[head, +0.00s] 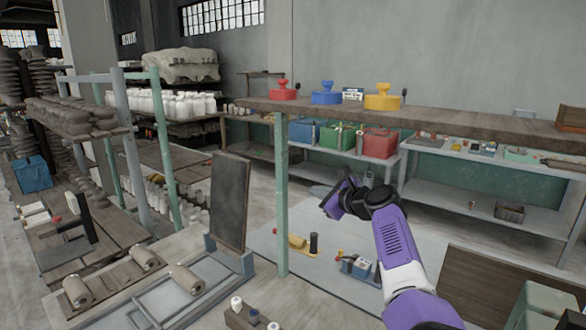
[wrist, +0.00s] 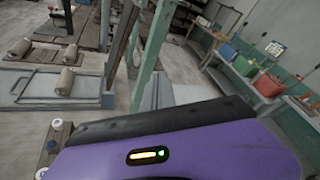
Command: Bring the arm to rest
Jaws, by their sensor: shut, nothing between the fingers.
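My arm, purple and black, rises from the lower right of the head view. It bends at a dark joint, and its dark end with my gripper (head: 338,198) points to the left, in open air in front of the back shelving. My gripper is shut and holds nothing; its fingertips are small and dark in the head view.
A green post (head: 281,195) stands left of my gripper, under a wooden shelf (head: 480,124) with red (head: 283,91), blue (head: 326,94) and yellow (head: 382,97) knobbed pieces. A dark upright board (head: 230,200) stands further left. Coloured bins, including a red one (head: 379,142), sit behind.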

